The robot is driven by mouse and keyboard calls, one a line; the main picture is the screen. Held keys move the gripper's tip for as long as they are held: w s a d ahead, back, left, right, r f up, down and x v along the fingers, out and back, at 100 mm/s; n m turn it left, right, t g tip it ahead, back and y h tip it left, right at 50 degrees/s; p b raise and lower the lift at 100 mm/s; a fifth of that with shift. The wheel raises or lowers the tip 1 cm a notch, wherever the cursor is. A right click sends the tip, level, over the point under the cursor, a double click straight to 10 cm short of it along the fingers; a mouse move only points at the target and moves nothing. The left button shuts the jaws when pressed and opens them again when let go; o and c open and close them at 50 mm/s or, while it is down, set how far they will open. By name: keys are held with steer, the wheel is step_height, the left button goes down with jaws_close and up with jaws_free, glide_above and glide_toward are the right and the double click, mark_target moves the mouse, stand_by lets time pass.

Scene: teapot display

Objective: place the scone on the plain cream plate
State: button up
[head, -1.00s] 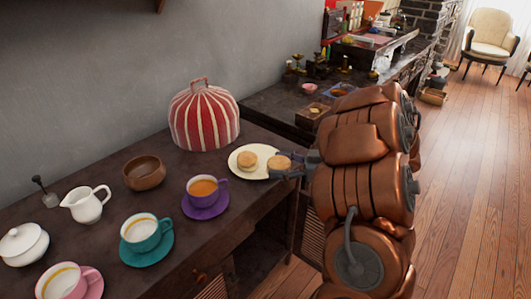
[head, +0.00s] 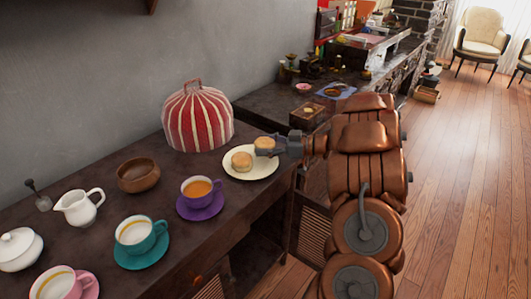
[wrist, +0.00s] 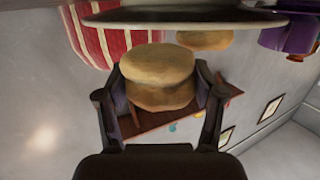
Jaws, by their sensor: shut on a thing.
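The cream plate (head: 250,174) lies on the dark counter near its right end, and its rim (wrist: 190,20) crosses the top of the wrist view. My gripper (head: 266,147) is shut on a golden-brown scone (head: 264,143). The wrist view shows the held scone (wrist: 157,78) between both fingers, over the plate, with a small gap between it and the rim. A second scone (head: 241,161) sits on the plate, left of and nearer than the held one. It also shows behind in the wrist view (wrist: 203,40).
A red-and-white striped tea cosy (head: 197,118) stands left of the plate. A purple cup (head: 197,189) on its saucer is to the front left, with a brown bowl (head: 138,174) and teal cup (head: 134,232) farther left. A small wooden box (head: 308,114) stands behind my gripper.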

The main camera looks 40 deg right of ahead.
step_height(320, 180, down, 3)
stand_by(0.3)
steer(key=o, duration=1.2)
steer(key=shift+c, duration=0.2)
